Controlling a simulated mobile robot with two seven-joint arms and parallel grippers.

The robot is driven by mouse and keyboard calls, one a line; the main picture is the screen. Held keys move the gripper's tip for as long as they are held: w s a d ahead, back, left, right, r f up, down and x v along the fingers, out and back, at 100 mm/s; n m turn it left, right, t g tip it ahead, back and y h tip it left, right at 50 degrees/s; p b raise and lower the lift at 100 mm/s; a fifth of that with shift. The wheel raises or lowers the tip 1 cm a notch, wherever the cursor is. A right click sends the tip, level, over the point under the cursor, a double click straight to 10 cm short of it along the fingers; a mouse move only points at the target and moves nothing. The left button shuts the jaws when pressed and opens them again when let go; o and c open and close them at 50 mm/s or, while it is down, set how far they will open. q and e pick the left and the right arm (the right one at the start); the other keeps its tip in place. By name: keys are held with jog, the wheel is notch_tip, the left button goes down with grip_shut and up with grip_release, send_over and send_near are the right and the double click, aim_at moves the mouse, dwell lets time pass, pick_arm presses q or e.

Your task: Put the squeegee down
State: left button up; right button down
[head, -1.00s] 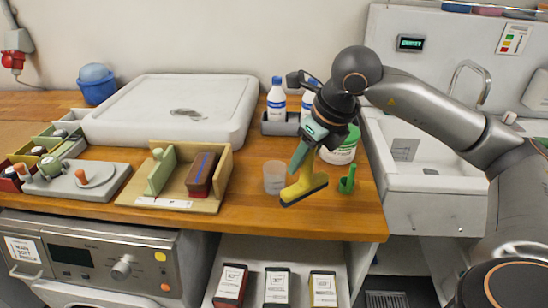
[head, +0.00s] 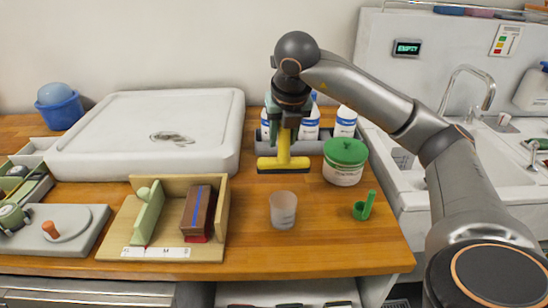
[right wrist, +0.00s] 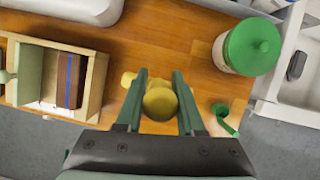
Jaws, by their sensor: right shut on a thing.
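The yellow squeegee (head: 283,150) stands upright in the head view, its handle up and its wide head with a dark lower edge down, low over the wooden counter (head: 330,235). I cannot tell whether the edge touches the wood. My right gripper (head: 285,122) is above it and shut on its handle. In the right wrist view the round yellow handle end of the squeegee (right wrist: 160,104) sits between the two green fingers of my right gripper (right wrist: 160,85), and part of its head shows beyond. My left gripper is not in view.
A translucent cup (head: 283,210) stands in front of the squeegee. A green-lidded tub (head: 345,163) and a green holder (head: 364,207) are to the right. White bottles in a grey tray (head: 247,142) stand behind. A wooden box (head: 224,205) is left. Bare counter lies front right.

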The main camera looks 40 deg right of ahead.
jog(key=w+d+f, duration=0.1)
jog(key=w+f, duration=0.1)
jog(key=f, duration=0.1)
jog(key=w+d+f+p, duration=0.1)
jog(key=w+d+f, duration=0.1)
jog(key=w+f, duration=0.1)
jog(key=w+d+f, duration=0.2)
jog(key=f, duration=0.2)
jog(key=shift+w+f+p, duration=0.2)
jog(key=shift+w+p, duration=0.15)
jog(key=shift+p, duration=0.05)
jog(key=shift+f, duration=0.2)
jog(key=shift+f, duration=0.25)
jog(key=c, duration=0.5)
grip_release()
jog(key=shift+r, duration=0.1)
jog(key=shift+a, duration=0.1)
